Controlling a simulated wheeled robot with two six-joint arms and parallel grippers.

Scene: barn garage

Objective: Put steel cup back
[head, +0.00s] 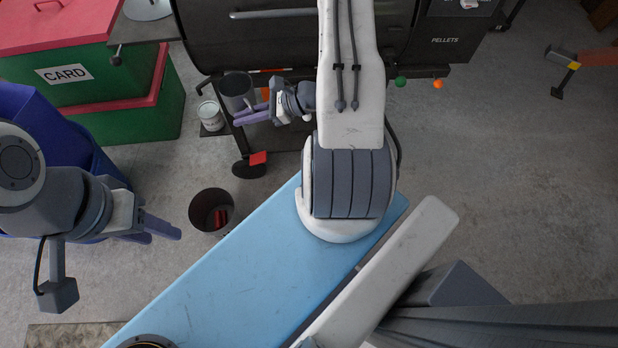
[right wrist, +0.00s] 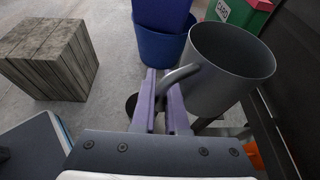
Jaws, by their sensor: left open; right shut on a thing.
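The steel cup (head: 236,92) is grey and shows beside the dark grill's lower front in the head view. My right gripper (head: 254,115) is shut on the cup's handle. In the right wrist view the cup (right wrist: 230,66) is upright or slightly tilted, with its handle between the purple fingers (right wrist: 162,98); its inside looks empty. My left gripper (head: 160,230) is open and empty at the left, near the blue bin. Whether the cup touches anything beneath it I cannot tell.
The dark grill (head: 255,45) stands at the back. A white can (head: 210,115) sits low beside the cup. A dark bucket (head: 212,212) with red things stands on the floor. A green CARD box (head: 75,75) and blue bin (head: 92,152) are at left.

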